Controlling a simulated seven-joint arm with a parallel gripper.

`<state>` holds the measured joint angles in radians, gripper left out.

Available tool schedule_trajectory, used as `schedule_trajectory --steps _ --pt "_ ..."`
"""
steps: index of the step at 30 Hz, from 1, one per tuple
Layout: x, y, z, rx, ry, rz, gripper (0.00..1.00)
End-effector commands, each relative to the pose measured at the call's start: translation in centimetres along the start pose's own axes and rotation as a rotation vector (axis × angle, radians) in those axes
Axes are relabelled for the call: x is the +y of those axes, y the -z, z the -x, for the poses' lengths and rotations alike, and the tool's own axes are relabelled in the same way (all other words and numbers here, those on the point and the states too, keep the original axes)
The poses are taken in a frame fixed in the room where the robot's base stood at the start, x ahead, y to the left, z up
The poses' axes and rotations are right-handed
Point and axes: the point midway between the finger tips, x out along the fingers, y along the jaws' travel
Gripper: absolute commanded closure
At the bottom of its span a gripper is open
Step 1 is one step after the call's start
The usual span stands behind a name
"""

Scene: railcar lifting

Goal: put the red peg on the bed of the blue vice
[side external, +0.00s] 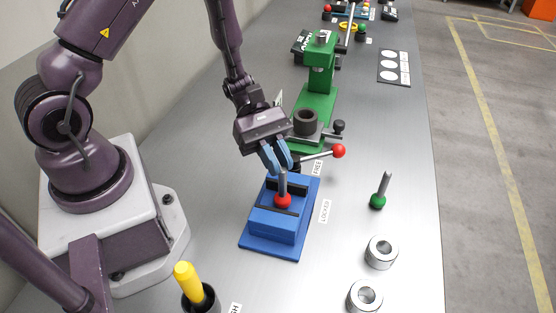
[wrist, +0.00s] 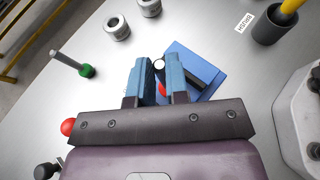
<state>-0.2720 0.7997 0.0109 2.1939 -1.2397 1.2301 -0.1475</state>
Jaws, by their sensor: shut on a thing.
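The red peg has a grey shaft and a red ball-shaped foot (side external: 283,201). It stands upright over the blue vice (side external: 262,243), between the vice's dark jaw strips. I cannot tell whether its foot touches the bed. My gripper (side external: 279,168) points down from above, with its blue fingers shut on the upper shaft. In the wrist view the peg's pale top (wrist: 158,65) and a bit of red show between the fingers (wrist: 157,80). The blue vice (wrist: 212,62) lies beneath them, partly hidden by the fingers.
A green press (side external: 316,100) with a red-knobbed lever (side external: 338,151) stands close behind the vice. To the right are a green peg (side external: 378,200) and two metal rings (side external: 381,252) (side external: 365,296). A yellow-handled tool (side external: 186,276) stands in a dark cup at front left.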

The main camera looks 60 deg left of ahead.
Motion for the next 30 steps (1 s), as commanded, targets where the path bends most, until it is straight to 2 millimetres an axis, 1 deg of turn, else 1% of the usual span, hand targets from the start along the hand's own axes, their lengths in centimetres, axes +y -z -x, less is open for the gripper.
schedule_trajectory --steps 11,12,15,25,28,30 --pt "0.0 0.5 -0.2 0.000 0.000 0.000 1.00" --pt "0.0 0.5 -0.2 0.001 0.000 0.000 0.81" --pt "0.0 0.5 -0.2 0.001 0.000 -0.001 0.60" --pt "0.0 0.1 -0.1 0.001 0.000 -0.002 0.60" --pt "0.1 0.2 1.1 0.001 -0.005 -0.003 0.60" --pt "0.1 0.2 2.4 0.002 -0.006 -0.002 0.60"
